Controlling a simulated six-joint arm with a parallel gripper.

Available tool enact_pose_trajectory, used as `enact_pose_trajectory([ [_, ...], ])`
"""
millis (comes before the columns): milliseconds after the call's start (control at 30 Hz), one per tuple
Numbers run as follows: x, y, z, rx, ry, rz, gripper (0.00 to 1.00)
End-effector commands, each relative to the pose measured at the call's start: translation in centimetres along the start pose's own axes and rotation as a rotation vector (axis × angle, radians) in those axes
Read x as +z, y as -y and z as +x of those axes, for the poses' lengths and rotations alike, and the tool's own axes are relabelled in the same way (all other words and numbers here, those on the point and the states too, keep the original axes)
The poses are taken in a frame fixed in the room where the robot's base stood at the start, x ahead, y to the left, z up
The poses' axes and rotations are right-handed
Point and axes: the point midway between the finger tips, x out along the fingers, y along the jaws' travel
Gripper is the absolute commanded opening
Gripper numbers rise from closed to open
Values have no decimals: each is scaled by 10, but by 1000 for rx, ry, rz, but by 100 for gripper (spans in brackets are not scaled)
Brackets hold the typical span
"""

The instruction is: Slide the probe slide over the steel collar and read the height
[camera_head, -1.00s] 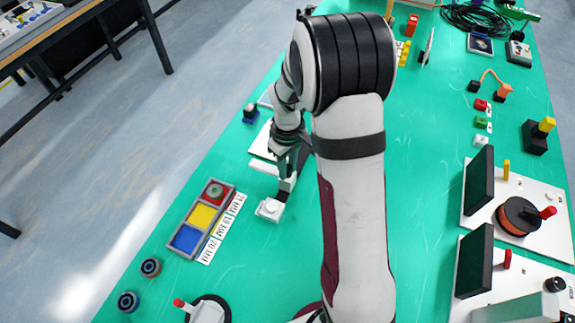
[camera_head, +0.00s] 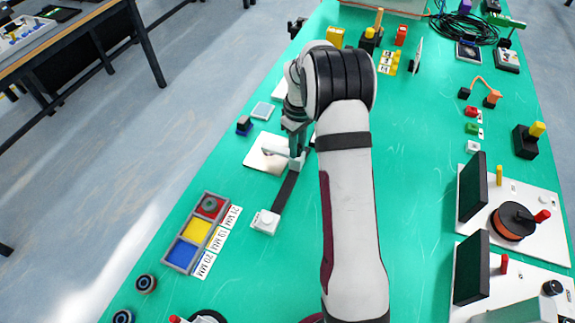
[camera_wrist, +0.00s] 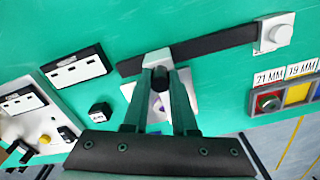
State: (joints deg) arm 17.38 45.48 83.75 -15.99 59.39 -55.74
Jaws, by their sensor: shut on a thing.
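My gripper (camera_wrist: 160,76) is shut on the probe slide (camera_wrist: 157,58), a pale grey block riding on a dark straight rail (camera_wrist: 215,42). A dark knob shows between the fingers in the wrist view. In the head view my gripper (camera_head: 297,150) is at the far part of the rail, away from the white end block (camera_head: 265,222). A pale plate (camera_head: 262,158) lies beside and partly under the slide. A grey ring (camera_head: 209,204), possibly the steel collar, sits in the red compartment of the tray. No collar can be made out under the slide; my fingers cover part of that area.
The tray (camera_head: 184,271) has red, yellow and blue compartments, with labels reading 21 MM, 19 MM and 20 MM. Two dark round pieces (camera_head: 146,284) stand near its front. A small dark block (camera_head: 243,126) stands left of the plate. Panels with reels (camera_head: 515,222) occupy the right side.

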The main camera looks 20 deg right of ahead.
Motion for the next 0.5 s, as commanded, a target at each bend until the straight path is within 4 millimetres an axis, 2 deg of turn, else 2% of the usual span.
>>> enact_pose_trajectory([
  [100,-8,-17,0,1,-3,1,0],
  [200,-10,-24,0,1,-3,0,0],
  [500,-11,-28,-1,9,-6,-3,0],
])
